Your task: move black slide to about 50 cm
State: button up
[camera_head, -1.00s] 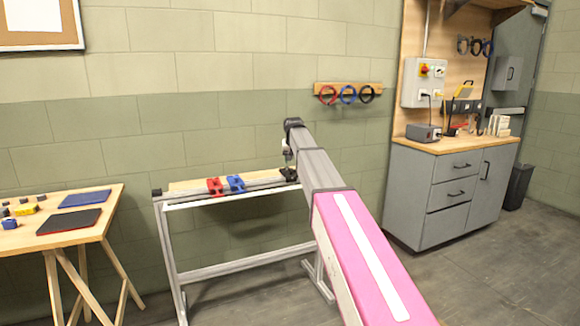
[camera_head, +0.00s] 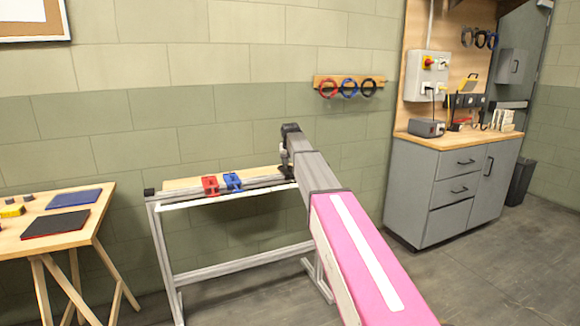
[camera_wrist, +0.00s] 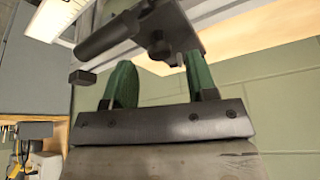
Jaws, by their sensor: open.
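The black slide (camera_head: 287,172) is at the right end of the grey rail (camera_head: 172,193), partly hidden by my arm in the head view. A red slide (camera_head: 210,186) and a blue slide (camera_head: 232,182) sit side by side farther left on the rail. In the wrist view, my gripper (camera_wrist: 160,70) has two green fingers spread apart. The dark body of the black slide (camera_wrist: 183,28) and its knob are just beyond and between the fingertips. I cannot tell whether they touch. In the head view my gripper is mostly hidden at the arm's end.
A wooden table (camera_head: 100,210) with a blue mat and a dark mat stands at the left. A grey cabinet (camera_head: 440,200) with a wooden top stands at the right. Coloured rings hang from a wall rack (camera_head: 350,82). Bare floor lies around the rail stand.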

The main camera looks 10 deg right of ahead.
jog(key=shift+x, duration=1.1)
grip_shut()
jog(key=s+a, duration=0.1)
jog(key=a, duration=0.3)
jog(key=s+a, duration=0.1)
jog(key=a, duration=0.3)
jog(key=s+a, duration=0.2)
jog(key=a, duration=0.2)
jog(key=shift+s+a, duration=0.1)
jog(key=shift+a, duration=0.15)
grip_release()
jog(key=v, duration=1)
jog(key=shift+r, duration=0.35)
